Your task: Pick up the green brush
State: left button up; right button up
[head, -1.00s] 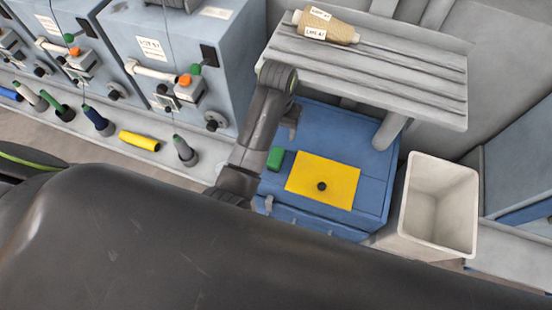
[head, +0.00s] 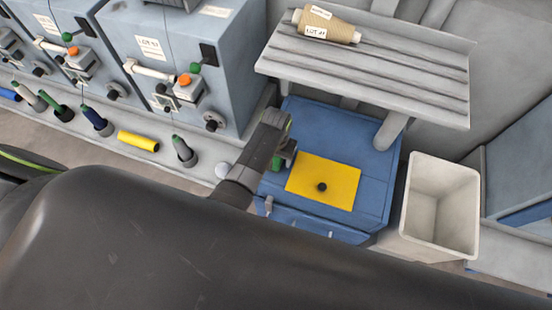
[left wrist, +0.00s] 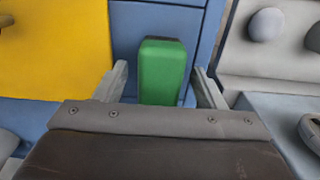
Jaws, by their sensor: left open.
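The green brush (left wrist: 162,68) lies on the blue cabinet top (head: 372,165), left of a yellow sheet. In the left wrist view it stands between the two fingers of my left gripper (left wrist: 160,88), with a gap on either side. In the head view my left gripper (head: 284,158) is over the brush and hides most of it; only a bit of green shows. The gripper is open. My right gripper is in neither view.
The yellow sheet (head: 338,173) with a black knob lies beside the brush. A slatted shelf (head: 400,65) holding a yarn cone (head: 328,25) overhangs the cabinet's back. A pale bin (head: 412,215) stands to the right. Grey machines (head: 215,95) and bobbins line the left.

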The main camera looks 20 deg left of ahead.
pick_arm(q)
jog(key=shift+f, duration=0.3)
jog(key=shift+c, duration=0.4)
jog(key=c, duration=1)
jog(key=shift+r, duration=0.15)
notch_tip(320, 180, up, 18)
jog(key=p, duration=2)
